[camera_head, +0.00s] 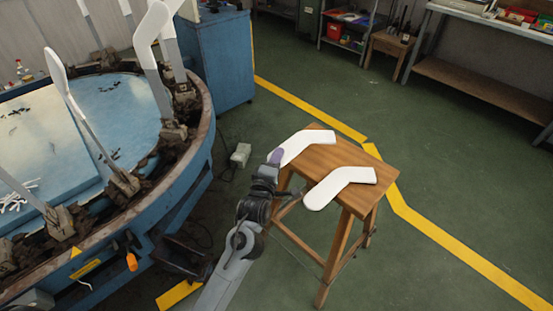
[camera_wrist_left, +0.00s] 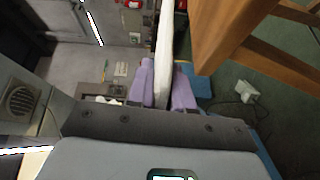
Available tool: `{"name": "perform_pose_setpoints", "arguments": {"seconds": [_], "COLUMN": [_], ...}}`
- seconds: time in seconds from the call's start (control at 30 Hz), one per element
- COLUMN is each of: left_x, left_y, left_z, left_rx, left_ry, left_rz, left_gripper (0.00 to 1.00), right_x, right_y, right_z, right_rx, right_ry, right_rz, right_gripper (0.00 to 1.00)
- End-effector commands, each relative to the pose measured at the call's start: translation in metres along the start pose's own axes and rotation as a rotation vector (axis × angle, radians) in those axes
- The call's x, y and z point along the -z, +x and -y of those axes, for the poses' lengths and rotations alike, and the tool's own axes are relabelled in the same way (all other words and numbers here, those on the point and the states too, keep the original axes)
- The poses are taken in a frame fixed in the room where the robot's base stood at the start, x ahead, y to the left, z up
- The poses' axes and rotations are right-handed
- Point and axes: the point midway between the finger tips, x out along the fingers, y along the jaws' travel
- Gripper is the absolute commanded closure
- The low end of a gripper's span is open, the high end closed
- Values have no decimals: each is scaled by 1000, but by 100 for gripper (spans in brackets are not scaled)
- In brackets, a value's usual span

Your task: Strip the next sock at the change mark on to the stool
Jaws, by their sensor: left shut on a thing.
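A wooden stool (camera_head: 325,155) stands right of the round blue boarding machine (camera_head: 205,150). One white sock (camera_head: 345,181) lies flat on its top, near the front. My left gripper (camera_head: 276,157) is at the stool's left edge, shut on the end of a second white sock (camera_head: 306,143). That sock extends over the back of the stool top; I cannot tell whether it touches the wood. In the left wrist view the purple fingers (camera_wrist_left: 166,88) pinch the white sock (camera_wrist_left: 165,45), with the stool (camera_wrist_left: 228,35) close beside it. My right gripper is in neither view.
Upright pale sock-shaped forms (camera_head: 157,22) and (camera_head: 56,68) stand around the machine's rim. A blue cabinet (camera_head: 217,65) stands behind it. A small grey box (camera_head: 240,155) is on the floor left of the stool. The green floor right of the stool is clear.

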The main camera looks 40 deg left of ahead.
Motion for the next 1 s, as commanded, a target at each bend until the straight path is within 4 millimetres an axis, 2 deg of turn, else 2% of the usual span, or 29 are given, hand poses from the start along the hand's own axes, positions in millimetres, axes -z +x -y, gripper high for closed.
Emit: {"name": "perform_pose_setpoints", "arguments": {"seconds": [0.03,0.37,0.7,1.0], "left_x": [0,-1,-3,-4], "left_y": [0,1,1,1], "left_z": [6,20,47,56], "left_rx": [-4,-17,-16,-16], "left_ry": [-12,-49,-49,-49], "left_rz": [0,0,1,1], "left_gripper": [97,97,97,97], "right_x": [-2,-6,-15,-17], "right_y": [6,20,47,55], "right_z": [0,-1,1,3], "right_rx": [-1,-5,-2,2], "right_ry": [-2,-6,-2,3], "right_rz": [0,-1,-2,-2], "right_gripper": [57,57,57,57]}}
